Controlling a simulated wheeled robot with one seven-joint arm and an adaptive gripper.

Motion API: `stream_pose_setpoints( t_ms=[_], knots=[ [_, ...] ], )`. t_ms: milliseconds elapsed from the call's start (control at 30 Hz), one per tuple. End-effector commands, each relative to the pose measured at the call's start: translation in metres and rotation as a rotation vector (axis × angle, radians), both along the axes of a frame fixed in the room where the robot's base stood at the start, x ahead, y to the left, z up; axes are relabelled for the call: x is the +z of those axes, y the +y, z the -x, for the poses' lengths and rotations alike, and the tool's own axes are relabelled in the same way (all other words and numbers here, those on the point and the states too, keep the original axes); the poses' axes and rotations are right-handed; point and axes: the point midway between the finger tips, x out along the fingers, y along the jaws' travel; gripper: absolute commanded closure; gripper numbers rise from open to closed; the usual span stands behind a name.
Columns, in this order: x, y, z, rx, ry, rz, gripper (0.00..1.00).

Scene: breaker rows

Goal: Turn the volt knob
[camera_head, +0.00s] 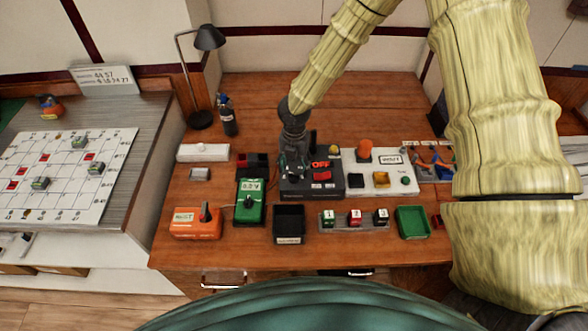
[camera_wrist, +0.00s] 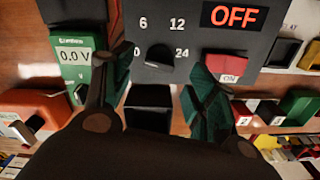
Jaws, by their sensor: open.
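The volt knob (camera_wrist: 159,57) is a black knob on a dark power panel (camera_wrist: 195,38). The numbers 0, 6, 12 and 24 stand around it. In the head view my gripper (camera_head: 293,168) is over the left part of the panel (camera_head: 327,191) and hides the knob. In the wrist view my gripper (camera_wrist: 163,82) has its two green-tipped fingers apart, one toward each side of the knob, with nothing held. Whether the fingers touch the knob cannot be told. The panel's display (camera_wrist: 235,16) reads OFF, above a red switch (camera_wrist: 226,66).
A green meter (camera_head: 250,204) reading 0.0 V stands left of the panel, and an orange box (camera_head: 194,224) with a dark knob is further left. A black tray (camera_head: 289,225) lies in front. A white panel (camera_head: 381,178) adjoins on the right.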

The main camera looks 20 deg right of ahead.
Motion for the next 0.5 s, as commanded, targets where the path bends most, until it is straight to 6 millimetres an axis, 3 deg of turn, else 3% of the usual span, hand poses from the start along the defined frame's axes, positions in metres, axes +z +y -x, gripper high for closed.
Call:
stream_pose_setpoints(
  t_ms=[233, 500],
  knots=[
    [-0.024, 0.001, 0.000, 0.002, 0.001, 0.001, 0.43],
    [-0.034, 0.001, 0.000, 0.002, -0.001, 0.000, 0.43]
  ],
)
